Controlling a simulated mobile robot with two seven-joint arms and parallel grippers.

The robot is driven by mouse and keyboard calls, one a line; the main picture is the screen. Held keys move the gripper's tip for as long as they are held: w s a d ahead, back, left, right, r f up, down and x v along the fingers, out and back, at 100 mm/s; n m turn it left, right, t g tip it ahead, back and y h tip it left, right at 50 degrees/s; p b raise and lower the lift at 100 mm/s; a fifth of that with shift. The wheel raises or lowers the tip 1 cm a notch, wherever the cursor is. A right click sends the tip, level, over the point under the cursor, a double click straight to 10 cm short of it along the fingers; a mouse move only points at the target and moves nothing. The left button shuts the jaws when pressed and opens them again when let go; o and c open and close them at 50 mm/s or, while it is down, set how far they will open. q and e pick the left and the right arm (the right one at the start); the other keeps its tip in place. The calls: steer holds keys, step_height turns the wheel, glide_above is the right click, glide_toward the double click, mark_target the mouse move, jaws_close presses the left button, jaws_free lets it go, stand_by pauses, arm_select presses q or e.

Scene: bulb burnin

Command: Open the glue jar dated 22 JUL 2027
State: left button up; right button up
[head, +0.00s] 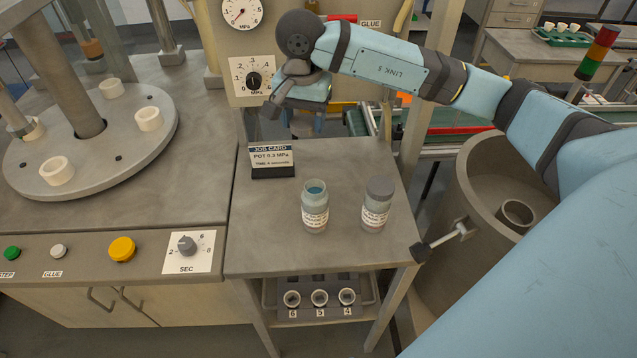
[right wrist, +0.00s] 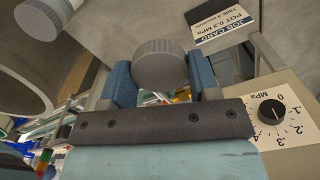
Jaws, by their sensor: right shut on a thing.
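Two glue jars stand upright on the small grey table. The left jar (head: 315,208) has no lid, and its blue-green contents show at the mouth. The right jar (head: 376,206) wears a grey lid. Both have white labels whose dates I cannot read. My right gripper (head: 304,117) is above the table's far side, behind the job card and away from both jars. In the right wrist view its blue fingers (right wrist: 159,82) are shut on a round, ribbed grey lid (right wrist: 162,62). The lid is hard to make out in the head view. My left gripper is out of view.
The job card (head: 272,160) stands on the table's back left. Bare tabletop (head: 340,255) lies before the jars. A lower tray holds several cups (head: 319,298). A turntable (head: 100,185) is left, a large round bin (head: 480,170) right, and the dial panel (head: 252,80) behind.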

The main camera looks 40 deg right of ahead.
step_height(320, 180, down, 20)
steer(key=shift+r+p, duration=0.1)
steer(key=shift+p, duration=0.2)
steer(key=shift+f, duration=0.25)
steer(key=o, duration=1)
steer(key=shift+r, duration=0.1)
